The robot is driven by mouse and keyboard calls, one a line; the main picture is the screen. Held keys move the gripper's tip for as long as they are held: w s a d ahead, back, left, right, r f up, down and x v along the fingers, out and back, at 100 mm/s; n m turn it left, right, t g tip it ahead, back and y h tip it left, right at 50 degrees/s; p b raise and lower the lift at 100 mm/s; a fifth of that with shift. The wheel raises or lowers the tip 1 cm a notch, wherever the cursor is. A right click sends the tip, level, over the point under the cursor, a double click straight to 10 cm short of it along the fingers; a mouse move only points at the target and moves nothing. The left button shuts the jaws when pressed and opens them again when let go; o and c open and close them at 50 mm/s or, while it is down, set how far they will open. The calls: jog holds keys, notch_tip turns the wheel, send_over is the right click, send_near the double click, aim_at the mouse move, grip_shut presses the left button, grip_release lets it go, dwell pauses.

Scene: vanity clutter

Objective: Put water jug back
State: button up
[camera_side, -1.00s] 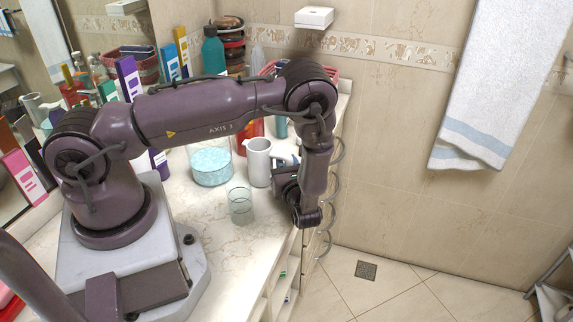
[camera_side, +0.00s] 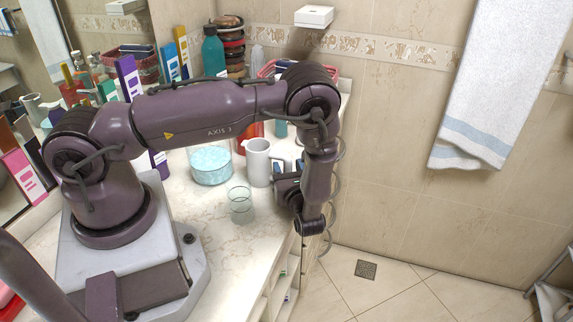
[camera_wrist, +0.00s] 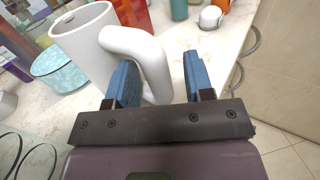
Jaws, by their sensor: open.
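The white water jug (camera_side: 258,163) stands upright on the marble counter. In the wrist view the jug (camera_wrist: 83,42) is at the upper left, with its thick handle (camera_wrist: 148,55) facing my gripper. My gripper (camera_wrist: 159,62) has two blue fingers, apart. The handle's outer curve shows between them in the picture, nearer the left finger; I cannot tell if they touch. In the side view my gripper (camera_side: 281,170) is just right of the jug, at the counter's right edge, partly hidden by my wrist.
A clear glass (camera_side: 240,205) stands in front of the jug, and a glass bowl of pale blue contents (camera_side: 210,165) to its left. A red container (camera_wrist: 133,15) and a small white-topped item (camera_wrist: 211,17) are behind.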

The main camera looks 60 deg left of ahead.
jog(key=s+d, duration=0.2)
jog(key=d, duration=0.8)
jog(key=s+a+r+n+g+h, duration=0.1)
jog(key=s+r+n+g+h, duration=0.2)
jog(key=r+n, duration=0.4)
jog(key=a+r+n+g+h, duration=0.1)
jog(key=r+n+g+h, duration=0.25)
jog(key=r, duration=0.65)
jog(key=s+d+r+n+t+h, duration=0.4)
jog(key=s+r+n+t+h, duration=0.4)
jog(key=r, duration=0.6)
jog(key=s+n+h, duration=0.2)
jog(key=s+h, duration=0.1)
jog(key=shift+r+t, duration=0.35)
jog(key=shift+r, duration=0.05)
